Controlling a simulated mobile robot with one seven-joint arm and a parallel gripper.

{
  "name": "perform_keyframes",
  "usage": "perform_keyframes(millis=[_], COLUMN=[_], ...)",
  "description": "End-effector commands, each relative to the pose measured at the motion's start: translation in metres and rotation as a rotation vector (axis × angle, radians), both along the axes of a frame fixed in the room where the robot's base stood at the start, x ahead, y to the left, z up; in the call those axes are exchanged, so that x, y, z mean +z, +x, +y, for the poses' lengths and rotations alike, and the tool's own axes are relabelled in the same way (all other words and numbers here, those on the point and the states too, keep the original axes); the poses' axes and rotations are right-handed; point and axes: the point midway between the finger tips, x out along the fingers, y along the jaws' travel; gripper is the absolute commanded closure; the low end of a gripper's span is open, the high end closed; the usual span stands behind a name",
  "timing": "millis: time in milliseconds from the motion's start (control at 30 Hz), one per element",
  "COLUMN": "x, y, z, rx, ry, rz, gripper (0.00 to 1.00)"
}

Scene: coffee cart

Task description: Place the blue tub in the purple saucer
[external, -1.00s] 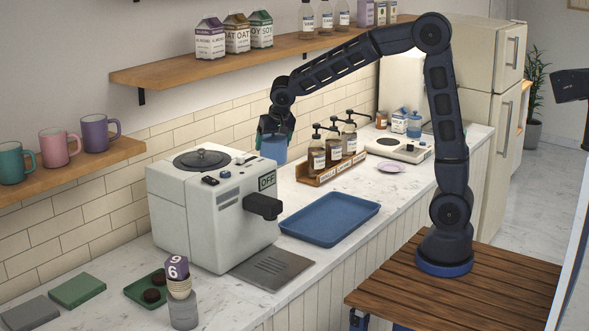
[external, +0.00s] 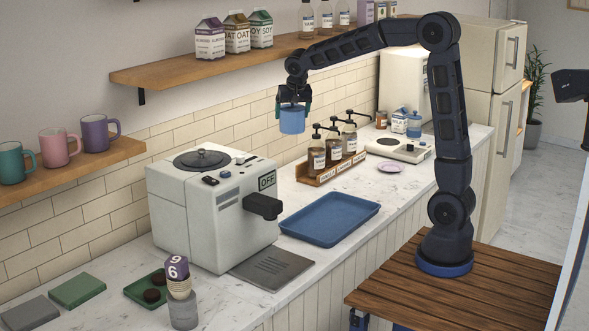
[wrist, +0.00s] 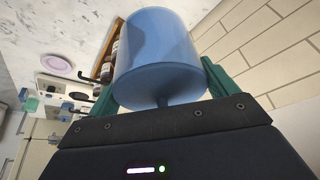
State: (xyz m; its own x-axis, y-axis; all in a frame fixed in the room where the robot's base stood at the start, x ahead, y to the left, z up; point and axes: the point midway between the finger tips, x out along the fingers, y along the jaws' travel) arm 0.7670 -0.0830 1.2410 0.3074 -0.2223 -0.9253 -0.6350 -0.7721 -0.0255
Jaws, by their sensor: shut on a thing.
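The blue tub (external: 292,120) hangs in the air, held by my gripper (external: 292,104) above the counter, left of the pump bottles. In the wrist view the tub (wrist: 158,50) fills the upper middle, between the green fingers of my gripper (wrist: 162,85). The purple saucer (external: 390,167) lies flat and empty on the counter, right of the pump bottles and in front of the scale. The saucer also shows in the wrist view (wrist: 57,64) at the upper left, well apart from the tub.
A wooden rack (external: 331,170) of pump bottles stands between the tub and the saucer. A blue tray (external: 330,219) lies in front of it. The white coffee machine (external: 210,215) stands to the left. A wooden shelf (external: 270,50) with cartons runs along the wall.

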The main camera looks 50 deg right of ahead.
Motion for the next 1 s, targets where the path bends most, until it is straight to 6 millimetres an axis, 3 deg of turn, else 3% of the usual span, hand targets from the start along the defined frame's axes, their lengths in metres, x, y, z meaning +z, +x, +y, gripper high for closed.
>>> perform_keyframes(millis=[100,567,767,1000], x=[0.000,0.000,0.000,0.000], y=[0.002,-0.019,-0.046,-0.092], z=[-0.046,-0.207,-0.287,-0.378], rx=[-0.062,-0.280,-0.392,-0.527], ry=[0.000,0.001,0.000,-0.002], rz=[-0.001,-0.001,0.000,-0.001], gripper=[0.51,0.51,0.51,0.51])
